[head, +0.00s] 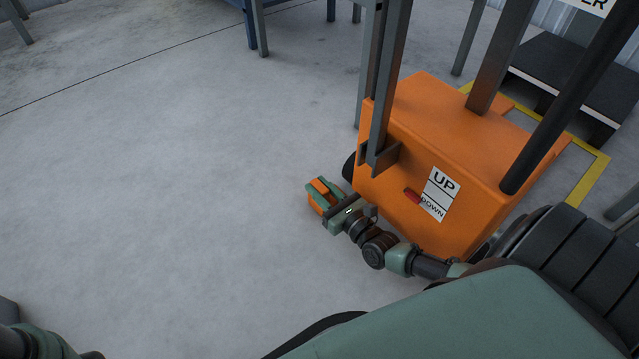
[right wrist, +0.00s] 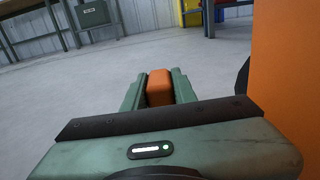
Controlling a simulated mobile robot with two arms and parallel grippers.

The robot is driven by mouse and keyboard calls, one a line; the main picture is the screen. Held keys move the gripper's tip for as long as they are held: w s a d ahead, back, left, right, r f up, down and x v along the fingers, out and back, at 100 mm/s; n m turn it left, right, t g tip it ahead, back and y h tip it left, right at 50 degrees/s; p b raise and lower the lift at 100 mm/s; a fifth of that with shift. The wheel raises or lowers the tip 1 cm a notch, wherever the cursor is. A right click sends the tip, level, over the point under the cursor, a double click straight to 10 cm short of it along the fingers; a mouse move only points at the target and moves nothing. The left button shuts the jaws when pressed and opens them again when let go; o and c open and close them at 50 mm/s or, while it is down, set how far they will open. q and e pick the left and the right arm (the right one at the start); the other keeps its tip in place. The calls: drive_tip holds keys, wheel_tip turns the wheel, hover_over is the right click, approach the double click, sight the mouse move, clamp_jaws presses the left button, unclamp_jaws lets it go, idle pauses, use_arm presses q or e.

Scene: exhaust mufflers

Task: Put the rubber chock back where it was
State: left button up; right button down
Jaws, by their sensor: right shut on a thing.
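An orange block, which I take to be the rubber chock (head: 319,187), is between the green fingers of my right gripper (head: 322,190). My right gripper is shut on it, low near the floor, just left of the orange lift's wheel. In the right wrist view the chock (right wrist: 160,88) shows between the two fingers (right wrist: 158,90). I cannot tell whether the chock touches the floor. At the bottom left of the head view a green part of my left arm shows, but its gripper is out of view.
A dark pallet (head: 580,80) lies behind, within yellow floor lines (head: 590,180). The floor (head: 170,170) to the left is clear.

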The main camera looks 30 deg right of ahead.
drive_tip(key=c, duration=1.1)
unclamp_jaws()
drive_tip(key=shift+r, duration=0.15)
drive_tip(key=s+p, duration=0.1)
drive_tip(key=s, duration=0.2)
drive_tip(key=s+p, duration=0.2)
drive_tip(key=s, duration=0.2)
drive_tip(key=s+p, duration=0.2)
drive_tip(key=s, duration=0.1)
drive_tip(key=shift+s+d, duration=0.3)
drive_tip(key=shift+d, duration=0.1)
drive_tip(key=shift+s+d, duration=0.1)
drive_tip(key=shift+s, duration=0.6)
